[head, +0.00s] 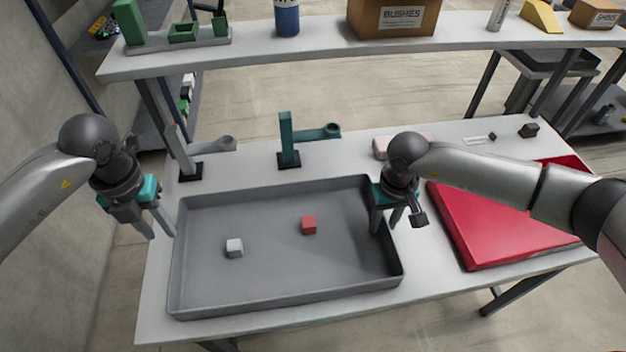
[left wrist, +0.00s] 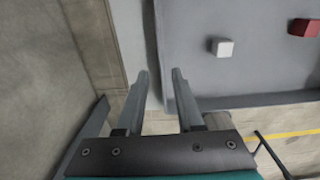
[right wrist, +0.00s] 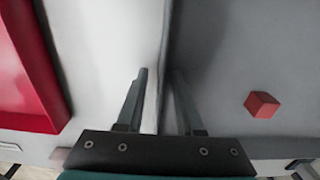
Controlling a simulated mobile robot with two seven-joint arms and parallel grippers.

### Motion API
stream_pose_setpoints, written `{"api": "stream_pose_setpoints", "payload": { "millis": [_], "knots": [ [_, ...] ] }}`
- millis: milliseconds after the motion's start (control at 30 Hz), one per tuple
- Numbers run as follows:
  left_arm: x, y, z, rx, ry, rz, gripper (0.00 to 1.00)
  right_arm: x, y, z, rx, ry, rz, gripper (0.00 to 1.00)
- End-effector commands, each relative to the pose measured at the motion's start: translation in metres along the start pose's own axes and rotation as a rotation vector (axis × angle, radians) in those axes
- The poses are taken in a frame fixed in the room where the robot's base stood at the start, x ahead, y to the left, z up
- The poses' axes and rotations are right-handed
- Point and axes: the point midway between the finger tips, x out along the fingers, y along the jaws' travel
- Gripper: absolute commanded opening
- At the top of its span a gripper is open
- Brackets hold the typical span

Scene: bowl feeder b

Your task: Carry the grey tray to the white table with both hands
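The grey tray (head: 290,288) lies on the white table (head: 300,320) in the head view, with a white cube (head: 234,248) and a red cube (head: 308,225) inside. My left gripper (head: 161,235) is open and empty at the tray's left wall; in the left wrist view the wall edge lies between its fingers (left wrist: 161,75). My right gripper (head: 386,225) is at the tray's right wall. In the right wrist view its fingers (right wrist: 161,75) are apart, one on each side of that wall. Whether either finger touches the wall is not clear.
A red tray (head: 490,225) lies right of the grey tray. A raised shelf (head: 330,50) across the back holds a BUSHES box (head: 395,18) and a blue can (head: 287,18).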

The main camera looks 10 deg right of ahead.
Motion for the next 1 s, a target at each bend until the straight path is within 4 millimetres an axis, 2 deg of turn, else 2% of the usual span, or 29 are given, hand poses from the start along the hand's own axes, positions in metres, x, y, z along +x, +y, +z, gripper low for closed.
{"api": "stream_pose_setpoints", "payload": {
  "millis": [33,200,367,467,800,1000],
  "knots": [
    [-0.010,0.000,0.001,0.002,-0.005,0.000,0.36,0.000,0.000,0.000,0.000,0.000,0.000,0.36],
    [-0.030,0.000,0.000,0.001,-0.002,0.000,0.36,0.000,0.000,0.000,0.000,0.000,0.000,0.36],
    [-0.036,0.000,0.000,0.000,0.001,0.001,0.36,-0.006,0.000,-0.001,0.000,0.001,0.000,0.36],
    [-0.036,0.000,0.000,0.000,0.001,0.001,0.36,-0.020,0.000,-0.001,0.000,0.004,-0.001,0.36],
    [-0.036,0.000,0.000,0.001,0.001,0.000,0.36,-0.090,0.000,-0.001,0.000,0.004,0.000,0.36],
    [-0.036,0.000,0.000,0.001,0.001,0.000,0.36,-0.115,0.000,-0.001,0.000,0.002,0.000,0.36]
  ]
}}
